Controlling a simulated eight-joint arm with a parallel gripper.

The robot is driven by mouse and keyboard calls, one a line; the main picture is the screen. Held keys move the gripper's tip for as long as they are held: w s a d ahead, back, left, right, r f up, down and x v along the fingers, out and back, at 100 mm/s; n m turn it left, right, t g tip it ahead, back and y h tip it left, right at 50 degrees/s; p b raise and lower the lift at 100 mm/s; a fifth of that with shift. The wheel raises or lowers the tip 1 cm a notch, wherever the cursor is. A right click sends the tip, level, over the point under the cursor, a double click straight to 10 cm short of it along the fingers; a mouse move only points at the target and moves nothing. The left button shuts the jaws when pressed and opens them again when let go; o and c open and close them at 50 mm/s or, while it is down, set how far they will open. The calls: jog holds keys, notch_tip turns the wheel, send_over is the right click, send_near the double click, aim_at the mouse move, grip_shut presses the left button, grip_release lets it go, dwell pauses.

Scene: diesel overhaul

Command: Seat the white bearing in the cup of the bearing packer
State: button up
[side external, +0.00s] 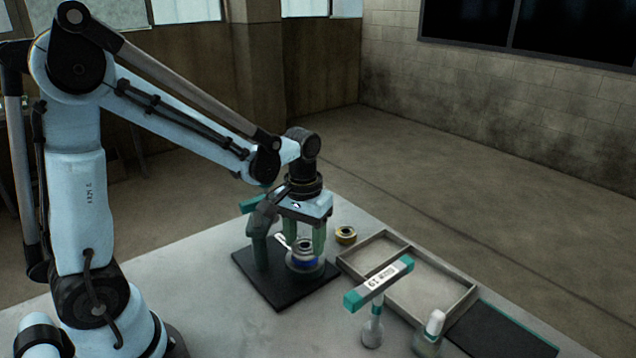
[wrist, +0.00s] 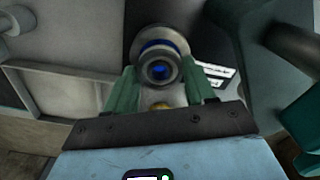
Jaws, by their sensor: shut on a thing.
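The bearing packer stands on a black base plate (side external: 268,283), with a green upright (side external: 257,238) and a clear-looking cup (side external: 305,268) with blue inside. My gripper (side external: 303,248) points down over the cup, its green fingers closed on the white bearing (side external: 304,243). In the wrist view the bearing (wrist: 158,76) is a pale and dark ring with a blue centre, between my fingertips (wrist: 160,77). The cup's grey rim (wrist: 160,37) and a blue band lie directly behind it. The bearing looks lined up with the cup; I cannot tell whether it touches the bottom.
A two-compartment tray (side external: 412,312) sits further right, beside a dark mat (side external: 500,330). The front-left table is clear.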

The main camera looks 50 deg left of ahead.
jog(key=shift+f, duration=0.5)
jog(key=shift+f, duration=0.35)
jog(key=o, duration=1.4)
jog(key=shift+c, duration=0.2)
jog(key=shift+r, duration=3.5)
